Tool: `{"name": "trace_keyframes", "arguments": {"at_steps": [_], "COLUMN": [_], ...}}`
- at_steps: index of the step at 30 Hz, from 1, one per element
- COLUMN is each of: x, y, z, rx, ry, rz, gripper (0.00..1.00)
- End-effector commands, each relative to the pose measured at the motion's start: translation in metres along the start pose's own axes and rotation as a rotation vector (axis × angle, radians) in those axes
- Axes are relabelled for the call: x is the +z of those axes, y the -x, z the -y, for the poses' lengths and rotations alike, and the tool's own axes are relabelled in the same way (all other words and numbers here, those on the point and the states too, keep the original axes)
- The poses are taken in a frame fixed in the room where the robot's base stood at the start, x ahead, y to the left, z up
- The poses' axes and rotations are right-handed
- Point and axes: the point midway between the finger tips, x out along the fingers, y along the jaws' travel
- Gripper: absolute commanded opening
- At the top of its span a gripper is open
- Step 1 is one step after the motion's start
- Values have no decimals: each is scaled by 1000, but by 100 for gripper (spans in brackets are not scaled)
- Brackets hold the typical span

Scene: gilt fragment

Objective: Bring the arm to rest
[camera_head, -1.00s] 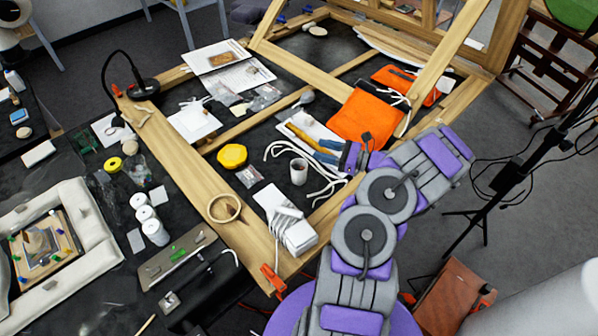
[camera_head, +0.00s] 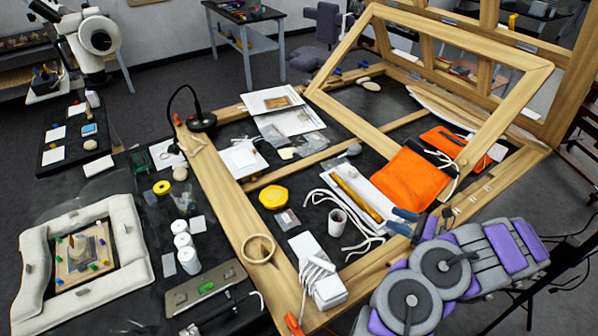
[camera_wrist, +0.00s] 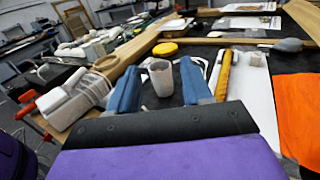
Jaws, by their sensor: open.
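My gripper (camera_head: 402,222) with blue fingers is at the right of the work table in the head view, its arm folded in at the lower right. In the wrist view my gripper (camera_wrist: 159,68) has its two blue fingers spread apart with nothing between them. A white cup (camera_wrist: 160,78) shows beyond the gap; it also stands left of the fingers in the head view (camera_head: 337,222). A yellow tube (camera_head: 357,200) lies on a white sheet close to the fingers; it shows right of them in the wrist view (camera_wrist: 223,76).
A large wooden frame (camera_head: 225,184) lies across the table, with a raised part at the back. An orange cloth (camera_head: 410,178) lies right of the sheet. A white stacked bundle (camera_head: 322,285), a yellow round container (camera_head: 273,197) and a wooden ring (camera_head: 258,249) are nearby.

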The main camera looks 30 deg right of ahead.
Motion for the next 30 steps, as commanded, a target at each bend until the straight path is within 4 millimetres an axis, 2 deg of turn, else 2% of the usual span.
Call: {"name": "trace_keyframes", "arguments": {"at_steps": [5,8,11,14,18,21,25,30], "x": [1,10,32,60,98,120,143,164], "y": [-2,-17,-50,-95,-150,-179,-207,-224], "z": [0,-4,-15,-39,-84,-121,-174,-243], "rx": [5,41,131,260,453,586,761,980], "ry": [3,22,72,140,251,335,443,599], "rz": [0,0,-5,-9,-28,-46,-68,-107], "gripper": [49,49,49,49,49,49,49,49]}}
